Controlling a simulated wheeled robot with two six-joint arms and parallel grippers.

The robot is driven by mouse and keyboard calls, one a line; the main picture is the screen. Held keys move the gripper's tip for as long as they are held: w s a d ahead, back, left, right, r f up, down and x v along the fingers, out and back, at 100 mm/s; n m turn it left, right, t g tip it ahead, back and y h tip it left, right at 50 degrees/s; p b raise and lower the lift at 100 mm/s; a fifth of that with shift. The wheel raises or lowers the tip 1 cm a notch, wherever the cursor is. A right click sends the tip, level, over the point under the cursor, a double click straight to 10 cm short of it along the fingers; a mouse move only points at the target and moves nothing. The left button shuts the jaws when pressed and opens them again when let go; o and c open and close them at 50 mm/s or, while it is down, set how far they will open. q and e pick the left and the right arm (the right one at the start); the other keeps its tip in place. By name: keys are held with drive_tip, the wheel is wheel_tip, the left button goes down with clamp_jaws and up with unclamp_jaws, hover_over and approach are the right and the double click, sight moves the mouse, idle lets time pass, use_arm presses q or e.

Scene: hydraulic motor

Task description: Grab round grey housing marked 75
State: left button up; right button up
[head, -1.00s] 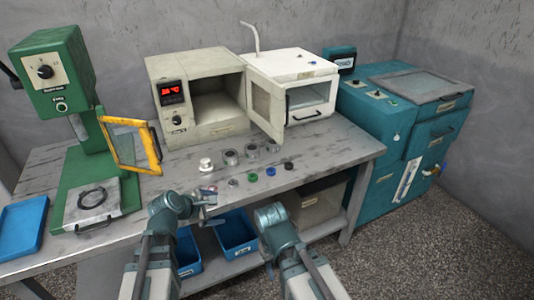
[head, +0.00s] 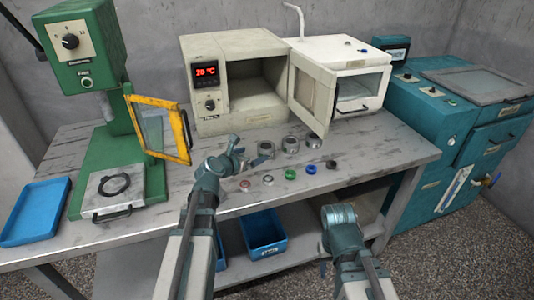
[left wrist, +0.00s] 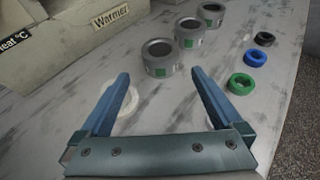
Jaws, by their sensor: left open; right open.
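Three round grey housings with green labels stand in a row on the workbench: the near one (left wrist: 160,57), the middle one (left wrist: 189,32) and the far one (left wrist: 211,14). In the head view they are left (head: 265,150), middle (head: 290,145) and right (head: 313,141). Label numbers are too small to read, so I cannot tell which is marked 75. My left gripper (head: 255,157) is open and empty, above the bench, before the near housing; its fingers (left wrist: 162,88) show in the wrist view. My right gripper (head: 338,222) is low at the bench's front edge; its jaws barely show.
Green (head: 290,174), blue (head: 311,168) and black (head: 331,164) rings lie in front of the housings. A white round part (left wrist: 118,103) lies under my left fingers. The warmer (head: 232,84) and an open-doored white box (head: 350,75) stand behind. A green press (head: 100,110) stands left.

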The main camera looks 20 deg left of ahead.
sight(263, 149)
use_arm(q)
drive_tip(key=b+x, duration=0.1)
drive_tip(key=x, duration=0.4)
drive_tip(key=shift+f, duration=0.15)
drive_tip(key=shift+b+x, duration=1.1)
drive_tip(key=shift+x, duration=1.7)
drive_tip(key=shift+d+r, duration=0.1)
drive_tip(key=shift+r, duration=0.15)
use_arm(e)
wheel_tip(263, 149, down, 4)
drive_tip(key=shift+r, duration=0.15)
use_arm(q)
drive_tip(key=shift+c, duration=0.2)
